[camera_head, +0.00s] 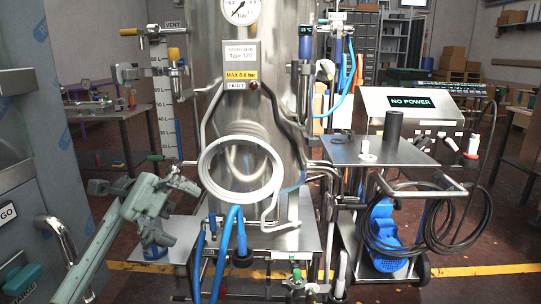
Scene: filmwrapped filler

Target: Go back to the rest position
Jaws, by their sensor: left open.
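My left arm comes in from the lower left. Its grey-green left gripper (173,214) is open, with its fingers spread in front of the low metal shelf (186,228) left of the tank. I see nothing held between the fingers. A small blue object (155,252) shows just below the lower finger; I cannot tell whether they touch. My right gripper is not in view.
A cart (372,150) with a "NO POWER" box (408,112) and black cables stands right. A steel cabinet (25,150) borders the left.

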